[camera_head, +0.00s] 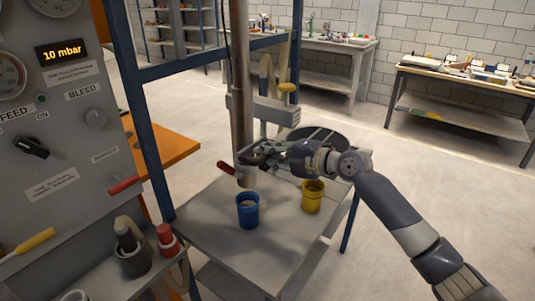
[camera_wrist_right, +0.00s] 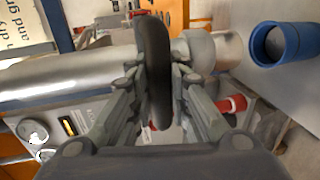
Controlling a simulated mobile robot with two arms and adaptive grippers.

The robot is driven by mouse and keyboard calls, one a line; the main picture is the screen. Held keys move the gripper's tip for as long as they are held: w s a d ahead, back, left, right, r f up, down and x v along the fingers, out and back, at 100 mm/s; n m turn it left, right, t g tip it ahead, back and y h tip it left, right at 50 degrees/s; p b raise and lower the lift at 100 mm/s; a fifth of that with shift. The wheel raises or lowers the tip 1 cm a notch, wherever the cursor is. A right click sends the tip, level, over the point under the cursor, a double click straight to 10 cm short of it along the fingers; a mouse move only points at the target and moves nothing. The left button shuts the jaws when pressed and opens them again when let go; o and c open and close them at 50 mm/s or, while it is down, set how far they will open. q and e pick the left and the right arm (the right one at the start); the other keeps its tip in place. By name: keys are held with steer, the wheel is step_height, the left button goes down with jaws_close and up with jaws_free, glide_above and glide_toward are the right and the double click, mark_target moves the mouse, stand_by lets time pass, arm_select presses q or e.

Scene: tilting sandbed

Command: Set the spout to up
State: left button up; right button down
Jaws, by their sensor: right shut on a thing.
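The spout seems to be the metal pipe (camera_head: 240,90) that hangs upright beside the blue frame; its pale lower end (camera_head: 247,178) points down near the blue cup (camera_head: 248,211). My right gripper (camera_head: 262,157) is at the pipe's lower part, coming from the right. In the right wrist view, its fingers (camera_wrist_right: 157,85) are shut on a dark rounded handle (camera_wrist_right: 152,50) in front of the pipe (camera_wrist_right: 80,78). How the handle joins the pipe is hidden. My left gripper is not in view.
A yellow cup (camera_head: 312,196) stands on the grey table (camera_head: 215,222), right of the blue cup. A red handle (camera_head: 226,168) sticks out left of the pipe. The control panel (camera_head: 60,130) and blue post (camera_head: 140,110) bound the left. Open floor (camera_head: 430,180) lies to the right.

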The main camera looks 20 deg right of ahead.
step_height(320, 180, up, 13)
steer(key=p, duration=0.2)
steer(key=shift+d+p, duration=0.1)
steer(key=shift+p, duration=0.2)
step_height(320, 180, up, 12)
steer(key=p, duration=0.5)
steer(key=c, duration=1.5)
jaws_free()
steer(key=shift+s+f, duration=0.1)
steer(key=shift+f, duration=0.1)
steer(key=v, duration=1.2)
steer(key=shift+d, duration=0.1)
steer(key=shift+f, duration=0.2)
